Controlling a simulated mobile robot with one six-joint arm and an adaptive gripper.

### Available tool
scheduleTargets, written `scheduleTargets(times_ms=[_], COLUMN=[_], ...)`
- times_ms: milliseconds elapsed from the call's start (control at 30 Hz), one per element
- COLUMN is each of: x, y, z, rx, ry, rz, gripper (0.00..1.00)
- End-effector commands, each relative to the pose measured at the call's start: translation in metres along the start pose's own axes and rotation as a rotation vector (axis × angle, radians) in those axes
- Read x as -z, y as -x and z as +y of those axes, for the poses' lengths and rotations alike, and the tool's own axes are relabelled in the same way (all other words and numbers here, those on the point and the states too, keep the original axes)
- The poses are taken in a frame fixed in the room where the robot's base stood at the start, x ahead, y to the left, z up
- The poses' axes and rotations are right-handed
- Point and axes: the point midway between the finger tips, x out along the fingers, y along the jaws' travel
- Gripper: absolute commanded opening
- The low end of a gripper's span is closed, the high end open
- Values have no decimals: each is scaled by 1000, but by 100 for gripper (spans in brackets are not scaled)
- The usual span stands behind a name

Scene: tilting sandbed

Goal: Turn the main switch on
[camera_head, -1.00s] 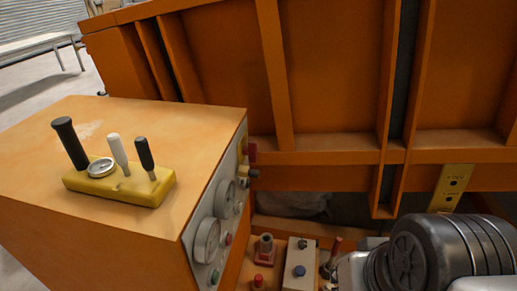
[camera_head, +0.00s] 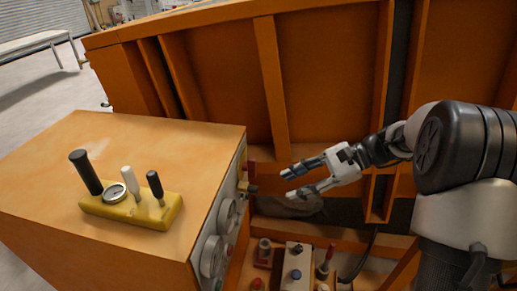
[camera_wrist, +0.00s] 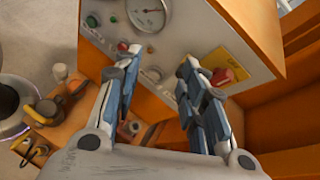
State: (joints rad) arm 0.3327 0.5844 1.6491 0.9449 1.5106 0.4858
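A red switch handle (camera_wrist: 222,77) by a yellow plate (camera_wrist: 232,62) sits on the grey control panel (camera_wrist: 182,30); I take it for the main switch. In the wrist view it is just beyond my right finger, partly hidden by it. In the head view the red handle (camera_head: 250,170) shows edge-on on the orange cabinet's right side. My gripper (camera_head: 288,185) is open and empty, to the right of the handle with a gap between them. Its spread fingers (camera_wrist: 160,58) point toward the panel in the wrist view. The switch's setting cannot be told.
Round gauges (camera_head: 211,256) are on the same panel. A yellow lever block (camera_head: 130,208) stands on the cabinet top (camera_head: 90,140). Below my gripper are a button box (camera_head: 296,262) and a red lever (camera_head: 326,262). An orange ribbed wall (camera_head: 220,70) rises behind.

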Motion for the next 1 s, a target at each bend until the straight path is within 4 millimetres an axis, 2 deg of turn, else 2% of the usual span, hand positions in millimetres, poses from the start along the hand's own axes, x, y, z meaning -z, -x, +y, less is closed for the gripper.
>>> scheduleTargets(times_ms=[100,200,400,500,600,733,867,1000], x=[28,53,94,106,112,109,101,89], y=[9,17,31,35,36,28,10,-16], z=[-24,-39,-54,-55,-56,-60,-67,-78], rx=[81,150,260,291,305,307,304,303], ry=[-126,-218,-345,-376,-391,-393,-392,-393], rz=[-127,-234,-404,-452,-475,-481,-479,-479], gripper=[38,38,38,38,38,38,38,38])
